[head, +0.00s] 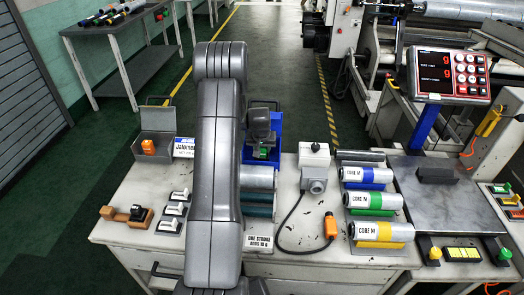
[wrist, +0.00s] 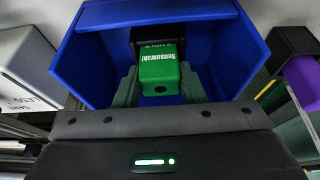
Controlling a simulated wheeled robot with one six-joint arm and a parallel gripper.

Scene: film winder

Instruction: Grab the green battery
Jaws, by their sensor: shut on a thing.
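The green battery (wrist: 158,72) has a black end and white lettering, and sits at the blue bin (wrist: 98,58) in the wrist view. My gripper (wrist: 160,90) has one finger on each side of the battery and is shut on it. In the head view, my gripper (head: 262,128) reaches down into the blue bin (head: 277,132) at the back of the bench, and a bit of the green battery (head: 263,152) shows below it. The wrist view does not show whether the battery touches the bin floor.
Right are a grey box with a cable (head: 314,170), several labelled cores (head: 375,203) and a scale (head: 447,75) with a dark block (head: 436,174). My arm hides the bench middle.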

